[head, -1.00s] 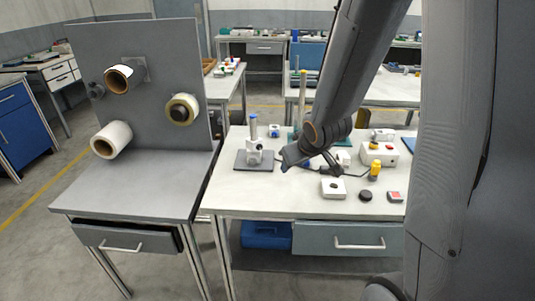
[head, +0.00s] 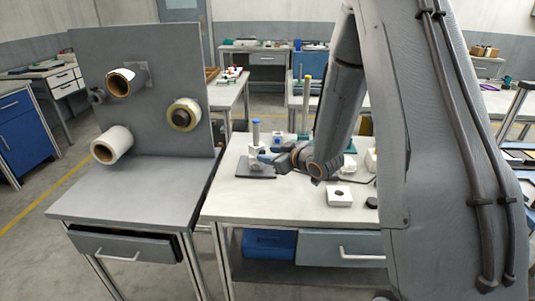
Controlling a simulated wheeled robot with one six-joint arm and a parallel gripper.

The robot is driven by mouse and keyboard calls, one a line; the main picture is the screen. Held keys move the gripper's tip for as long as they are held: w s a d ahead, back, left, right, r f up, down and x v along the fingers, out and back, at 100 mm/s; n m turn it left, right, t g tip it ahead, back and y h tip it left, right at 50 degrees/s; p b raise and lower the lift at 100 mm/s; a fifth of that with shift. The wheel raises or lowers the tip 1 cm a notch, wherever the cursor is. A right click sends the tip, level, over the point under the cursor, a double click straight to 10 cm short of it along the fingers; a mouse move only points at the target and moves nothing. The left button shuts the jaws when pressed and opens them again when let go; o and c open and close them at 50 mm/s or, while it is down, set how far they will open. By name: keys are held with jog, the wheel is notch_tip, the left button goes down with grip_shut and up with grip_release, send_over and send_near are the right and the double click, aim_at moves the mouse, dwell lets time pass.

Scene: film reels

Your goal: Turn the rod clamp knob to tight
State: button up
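A rod stand with a blue-topped rod and a white clamp body (head: 256,149) is on the white workbench (head: 235,206). Its dark base plate (head: 250,171) lies flat on the bench. My gripper (head: 268,158) comes in from the right, at the height of the white clamp, and overlaps it in this view. I cannot tell whether it touches the clamp. The clamp knob is too small or hidden to make out, so its setting is not readable. The finger gap is too small and dark to judge.
A white box with a dark round spot (head: 340,196) sits right of the stand, under my arm. A grey panel (head: 75,55) with film rolls (head: 112,145) stands on the table to the left. The front left of the bench is clear.

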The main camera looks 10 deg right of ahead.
jog(key=shift+x, duration=0.8)
grip_shut()
jog(key=shift+p, duration=0.3)
jog(key=shift+d+r+m+g+y+p, duration=0.15)
jog(key=shift+m+g+y+p, duration=0.35)
jog(key=shift+m+p, duration=0.5)
jog(key=shift+w+d+m+y+p, duration=0.1)
jog(key=shift+w+m+y+p, duration=0.05)
jog(key=shift+m+y+p, duration=0.9)
